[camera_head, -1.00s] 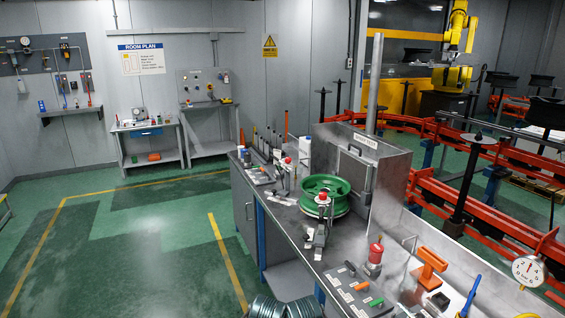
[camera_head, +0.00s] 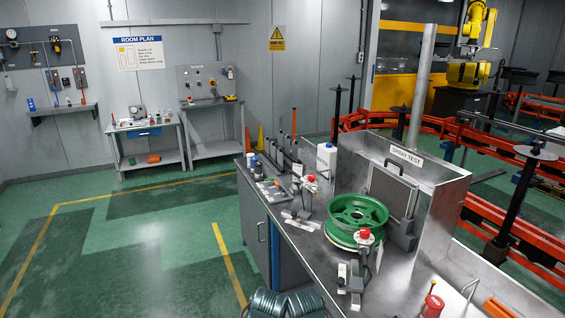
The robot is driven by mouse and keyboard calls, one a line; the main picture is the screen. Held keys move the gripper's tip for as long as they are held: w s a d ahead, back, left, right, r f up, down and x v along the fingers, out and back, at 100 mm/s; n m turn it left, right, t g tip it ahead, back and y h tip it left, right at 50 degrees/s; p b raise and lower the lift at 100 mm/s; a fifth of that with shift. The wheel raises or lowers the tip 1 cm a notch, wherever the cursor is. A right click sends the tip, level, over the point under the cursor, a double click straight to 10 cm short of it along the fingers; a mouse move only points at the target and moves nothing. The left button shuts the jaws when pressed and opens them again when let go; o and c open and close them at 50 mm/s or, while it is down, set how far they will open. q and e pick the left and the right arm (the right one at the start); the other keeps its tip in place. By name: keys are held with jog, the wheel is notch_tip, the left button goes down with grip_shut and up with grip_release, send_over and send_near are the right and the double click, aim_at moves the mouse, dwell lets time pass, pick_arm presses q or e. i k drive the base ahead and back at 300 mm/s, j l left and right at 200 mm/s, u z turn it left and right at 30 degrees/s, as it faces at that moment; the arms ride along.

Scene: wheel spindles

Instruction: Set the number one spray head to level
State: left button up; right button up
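Two red-capped devices stand on the metal bench (camera_head: 315,255). One red-capped device (camera_head: 363,236) is in front of a green wheel rim (camera_head: 357,212). The other red-capped device (camera_head: 310,180) is farther back, to the left of the rim. They may be spray heads, but no number is readable on either, and their tilt is too small to judge. A metal booth (camera_head: 440,200) with a "SPRAY TEST" sign (camera_head: 406,155) stands behind the rim. Neither of my grippers is in view.
A white container (camera_head: 326,158) stands beside the booth. Ribbed dark rolls (camera_head: 287,303) are at the bottom edge. Green floor (camera_head: 150,255) at left is open. Red rails (camera_head: 510,225) run at right.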

aim_at(313, 186)
jog(key=i+j, duration=0.3)
jog(key=i, duration=0.2)
jog(key=i+j, duration=0.25)
jog(key=i, duration=0.3)
jog(key=i+j, duration=0.3)
jog(key=i, duration=0.2)
jog(key=i+j, duration=0.25)
jog(key=i, duration=0.25)
jog(key=i+j, duration=0.3)
jog(key=i, duration=0.2)
jog(key=z, duration=1.5)
